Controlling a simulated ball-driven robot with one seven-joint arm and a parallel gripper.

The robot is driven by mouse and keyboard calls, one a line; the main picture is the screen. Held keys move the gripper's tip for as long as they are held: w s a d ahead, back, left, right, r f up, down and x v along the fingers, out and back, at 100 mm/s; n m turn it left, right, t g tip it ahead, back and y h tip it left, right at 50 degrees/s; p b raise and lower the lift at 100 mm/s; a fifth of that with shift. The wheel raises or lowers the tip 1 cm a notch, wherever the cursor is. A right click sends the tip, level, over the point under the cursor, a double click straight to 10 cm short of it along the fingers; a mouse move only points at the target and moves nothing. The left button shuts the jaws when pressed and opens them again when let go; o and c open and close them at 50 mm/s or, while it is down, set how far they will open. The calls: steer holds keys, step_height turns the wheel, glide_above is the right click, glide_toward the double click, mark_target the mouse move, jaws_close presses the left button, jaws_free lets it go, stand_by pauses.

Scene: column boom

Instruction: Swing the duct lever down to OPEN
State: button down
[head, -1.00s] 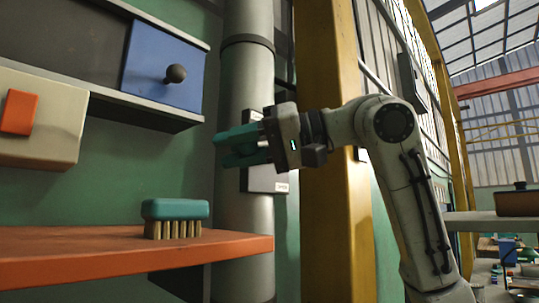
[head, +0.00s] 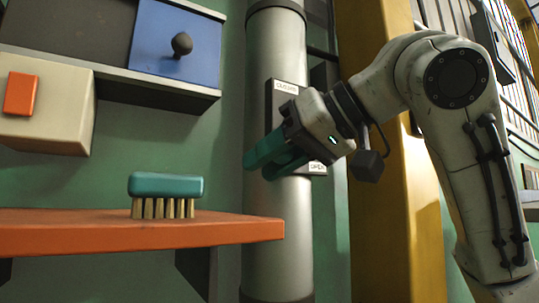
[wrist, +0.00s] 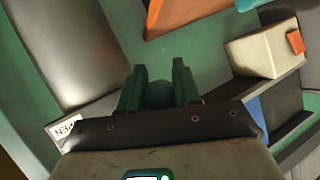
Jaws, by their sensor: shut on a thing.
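The grey vertical duct (head: 278,75) stands at the middle of the head view. Its dark plate (head: 272,90) has a white upper label (head: 286,87), which looks like CLOSED, and a white lower label (head: 318,168) that reads OPEN. My gripper (head: 264,164), with teal fingers, is in front of the plate, tilted down to the left. In the wrist view, the fingers (wrist: 160,78) are shut on a dark rounded piece (wrist: 160,95), which I take to be the lever's grip. The rest of the lever is hidden behind my gripper. The OPEN label (wrist: 67,127) shows at lower left there.
An orange shelf (head: 130,232) with a teal brush (head: 166,187) juts out left of the duct. Above are a blue panel with a black knob (head: 182,44) and a cream box with an orange switch (head: 21,93). A yellow column (head: 375,230) stands right of the duct.

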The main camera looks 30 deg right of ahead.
stand_by(0.3)
steer(key=c, duration=0.8)
jaws_free()
